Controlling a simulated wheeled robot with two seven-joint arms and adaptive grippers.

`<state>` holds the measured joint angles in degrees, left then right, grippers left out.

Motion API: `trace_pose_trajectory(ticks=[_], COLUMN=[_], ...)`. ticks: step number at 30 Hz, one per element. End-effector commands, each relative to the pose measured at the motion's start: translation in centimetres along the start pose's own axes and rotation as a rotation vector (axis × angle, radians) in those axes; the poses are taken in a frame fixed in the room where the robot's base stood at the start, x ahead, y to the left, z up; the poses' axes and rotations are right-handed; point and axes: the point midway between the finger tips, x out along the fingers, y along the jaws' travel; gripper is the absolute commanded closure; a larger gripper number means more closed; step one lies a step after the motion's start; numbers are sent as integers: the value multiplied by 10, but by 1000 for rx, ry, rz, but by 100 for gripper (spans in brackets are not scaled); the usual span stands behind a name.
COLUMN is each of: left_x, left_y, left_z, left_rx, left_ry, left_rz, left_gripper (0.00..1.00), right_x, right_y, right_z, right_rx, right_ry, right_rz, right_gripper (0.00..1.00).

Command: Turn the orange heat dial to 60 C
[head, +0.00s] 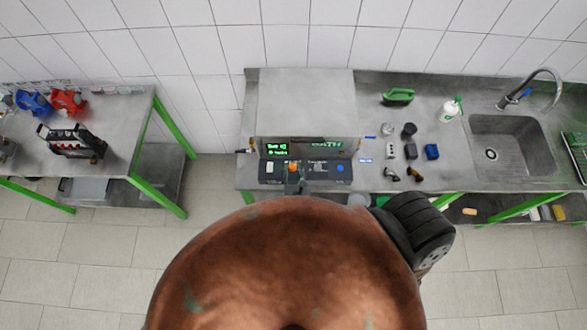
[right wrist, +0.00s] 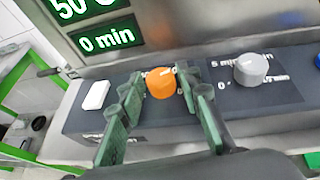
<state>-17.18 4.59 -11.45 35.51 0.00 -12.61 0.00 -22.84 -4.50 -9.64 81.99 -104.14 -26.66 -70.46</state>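The orange heat dial (right wrist: 161,83) stands on the dark control panel (right wrist: 72,121) in the right wrist view; it also shows small in the head view (head: 293,167). My right gripper (right wrist: 160,84) has its two green fingers on either side of the dial, with the tips close to its sides and narrow gaps showing. The upper green display (right wrist: 76,8) is cut off by the frame edge and reads about 50. The lower display (right wrist: 107,39) reads 0 min. In the head view, my right gripper (head: 298,187) is at the panel's front, partly hidden by my body. My left gripper is not in view.
A grey dial (right wrist: 250,70) sits right of the orange one, and a white switch (right wrist: 97,94) sits left. On the bench to the right are small fittings, a green jug (head: 398,97), a white bottle (head: 449,111) and a sink (head: 512,146).

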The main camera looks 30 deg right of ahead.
Motion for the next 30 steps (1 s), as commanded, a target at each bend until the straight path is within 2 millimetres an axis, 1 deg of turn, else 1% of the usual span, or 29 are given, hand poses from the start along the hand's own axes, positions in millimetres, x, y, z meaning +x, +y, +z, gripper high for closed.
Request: trace_pose_trajectory(ticks=[5, 8, 11, 18, 21, 25, 30], left_x=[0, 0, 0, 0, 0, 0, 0], left_y=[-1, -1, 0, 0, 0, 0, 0], left_z=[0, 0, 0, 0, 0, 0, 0], left_rx=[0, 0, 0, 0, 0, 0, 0], left_ry=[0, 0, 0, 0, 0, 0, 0], left_rz=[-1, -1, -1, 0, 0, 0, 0], left_gripper=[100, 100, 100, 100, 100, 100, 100], right_x=[-2, -10, -26, -77, -95, -111, -120], right_y=[0, 0, -1, -1, -1, -1, -1], right_z=[0, -1, -1, -1, -1, 0, 0], right_rx=[0, -1, 1, -1, -1, 0, 1], right_ry=[-1, 0, 2, 1, 0, 0, 0], right_rz=[0, 0, -1, 0, -1, 0, -1], right_gripper=[69, 69, 69, 69, 69, 69, 69])
